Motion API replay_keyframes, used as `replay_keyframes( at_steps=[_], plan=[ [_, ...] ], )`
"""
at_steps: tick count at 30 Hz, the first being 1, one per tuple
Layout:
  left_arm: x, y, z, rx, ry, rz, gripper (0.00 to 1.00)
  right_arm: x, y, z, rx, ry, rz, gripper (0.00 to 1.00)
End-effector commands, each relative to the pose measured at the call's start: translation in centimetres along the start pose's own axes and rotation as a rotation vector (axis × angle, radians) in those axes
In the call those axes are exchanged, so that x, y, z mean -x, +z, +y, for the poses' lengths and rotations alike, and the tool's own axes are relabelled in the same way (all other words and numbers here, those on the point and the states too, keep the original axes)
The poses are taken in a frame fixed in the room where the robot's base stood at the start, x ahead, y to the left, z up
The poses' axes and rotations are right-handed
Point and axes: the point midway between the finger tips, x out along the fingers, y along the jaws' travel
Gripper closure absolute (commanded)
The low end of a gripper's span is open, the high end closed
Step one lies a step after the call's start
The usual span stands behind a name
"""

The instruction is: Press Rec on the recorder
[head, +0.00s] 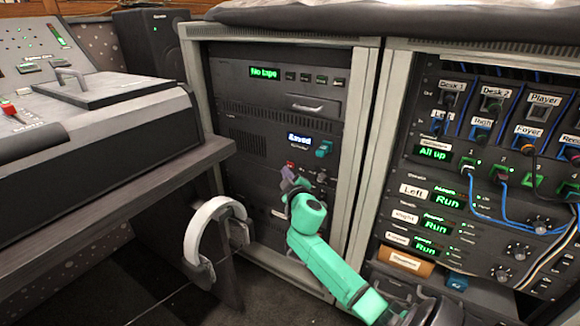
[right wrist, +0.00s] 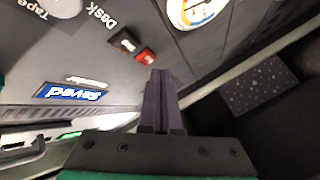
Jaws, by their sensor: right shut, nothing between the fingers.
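The display shows upside down in the right wrist view (right wrist: 70,92). A small red button (right wrist: 146,57) sits beside a black-and-white button (right wrist: 125,43) on that panel; I cannot read a Rec label. My right gripper (head: 288,176) is shut and empty, in front of the panel just below these buttons. In the right wrist view its fingertips (right wrist: 161,73) appear close beside the red button; I cannot tell whether they touch. My left gripper is not in view.
A unit reading "No tape" (head: 265,72) is above the recorder. White headphones (head: 215,213) hang at the desk's side, left of the rack. A rack with patch cables (head: 470,200) stands right.

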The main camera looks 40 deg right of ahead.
Motion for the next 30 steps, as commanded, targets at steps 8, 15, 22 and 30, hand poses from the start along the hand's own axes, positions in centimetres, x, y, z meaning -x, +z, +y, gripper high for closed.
replay_keyframes(
  at_steps=[8, 15, 22, 30],
  plan=[
    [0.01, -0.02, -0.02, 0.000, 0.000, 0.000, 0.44, 0.00, 0.00, 0.00, 0.000, 0.000, 0.000, 1.00],
    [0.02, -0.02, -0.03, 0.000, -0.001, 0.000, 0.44, -0.03, 0.02, 0.03, 0.000, 0.000, 0.000, 1.00],
    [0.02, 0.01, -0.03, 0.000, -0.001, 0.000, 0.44, -0.56, 0.41, 0.43, -0.001, 0.000, -0.001, 1.00],
    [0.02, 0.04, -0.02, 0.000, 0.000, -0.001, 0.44, -0.59, 0.42, 0.46, 0.000, 0.000, 0.000, 1.00]
  ],
)
